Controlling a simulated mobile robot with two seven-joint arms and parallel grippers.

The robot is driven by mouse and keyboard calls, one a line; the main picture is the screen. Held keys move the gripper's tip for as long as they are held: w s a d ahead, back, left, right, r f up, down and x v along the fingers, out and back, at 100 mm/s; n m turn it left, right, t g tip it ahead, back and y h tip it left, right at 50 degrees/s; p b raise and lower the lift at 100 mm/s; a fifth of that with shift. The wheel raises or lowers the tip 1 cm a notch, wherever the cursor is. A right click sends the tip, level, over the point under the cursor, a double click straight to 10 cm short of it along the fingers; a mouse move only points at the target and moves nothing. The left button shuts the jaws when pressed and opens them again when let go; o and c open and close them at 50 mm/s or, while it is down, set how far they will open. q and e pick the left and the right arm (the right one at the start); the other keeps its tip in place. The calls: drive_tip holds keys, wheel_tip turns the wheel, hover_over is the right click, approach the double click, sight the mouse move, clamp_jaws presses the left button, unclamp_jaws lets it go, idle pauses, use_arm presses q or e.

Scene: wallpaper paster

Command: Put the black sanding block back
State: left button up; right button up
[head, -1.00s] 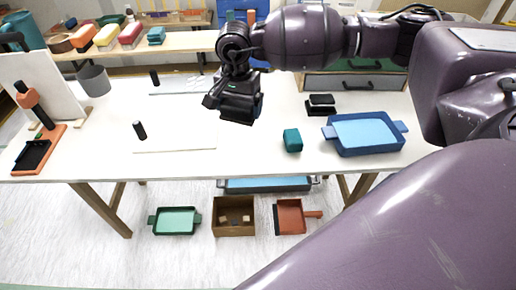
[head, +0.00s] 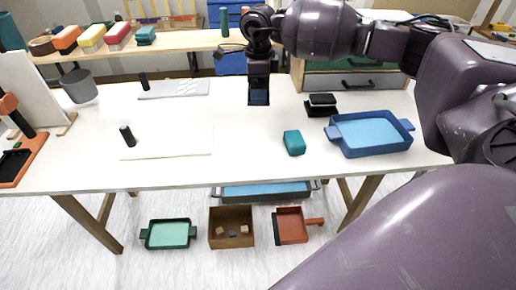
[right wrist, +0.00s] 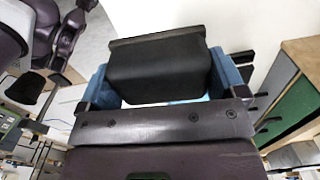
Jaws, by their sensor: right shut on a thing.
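My right gripper (head: 259,98) is above the white table (head: 190,172), pointing down, left of the drawer unit. In the right wrist view, it is shut on a black block (right wrist: 158,72), the black sanding block, between its blue-padded fingers (right wrist: 162,100). In the head view I cannot make out the block clearly from the dark gripper. Another black, block-like thing (head: 321,104) sits on the table to the right of the gripper; I cannot tell exactly what it is. My left gripper is not in view.
A blue tray (head: 370,134) and a teal block (head: 294,142) are at the right of the table. A drawer unit (head: 355,80) stands behind. Colored blocks (head: 92,38) line a back shelf. White boards with black handles lie mid-left. A grey pot (head: 79,88) stands left.

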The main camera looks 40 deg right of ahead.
drive_tip(key=shift+f, duration=0.2)
drive_tip(key=b, duration=0.2)
hover_over(258, 148)
wheel_tip(258, 148, down, 18)
drive_tip(key=shift+r, duration=0.2)
drive_tip(key=shift+f, duration=0.8)
drive_tip(key=shift+f+b, duration=0.25)
drive_tip(key=shift+b, duration=0.05)
drive_tip(key=o, duration=0.6)
drive_tip(key=shift+o, duration=0.2)
